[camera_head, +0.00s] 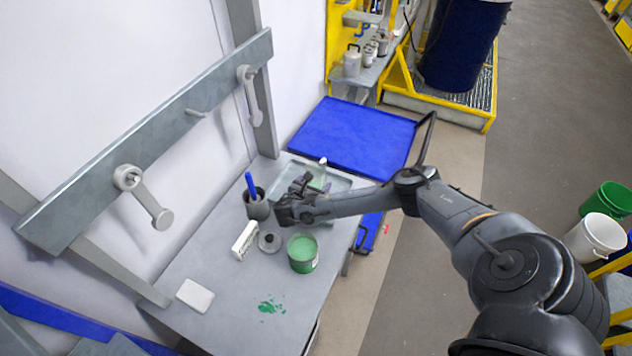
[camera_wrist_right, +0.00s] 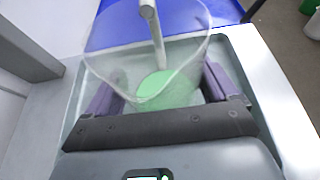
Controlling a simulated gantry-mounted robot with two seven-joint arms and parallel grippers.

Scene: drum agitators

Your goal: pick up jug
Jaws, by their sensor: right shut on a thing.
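The jug is clear, with green paint in its bottom and a pale rod standing in it. In the right wrist view the jug (camera_wrist_right: 110,62) sits between the two purple-grey fingers of my right gripper (camera_wrist_right: 165,92), which is shut on it. In the head view the jug (camera_head: 318,178) shows only partly behind my right gripper (camera_head: 302,190). It is over the shallow grey tray (camera_wrist_right: 247,72) at the far end of the bench. I cannot tell whether its base touches the tray. My left gripper is out of view.
On the grey bench (camera_head: 215,260) are a green paint can (camera_head: 303,256), its lid (camera_head: 269,243), a dark cup (camera_head: 259,208) with a blue handle, a white block (camera_head: 244,241) and a white pad (camera_head: 195,295). A blue platform (camera_head: 350,135) lies beyond. The near bench is mostly clear.

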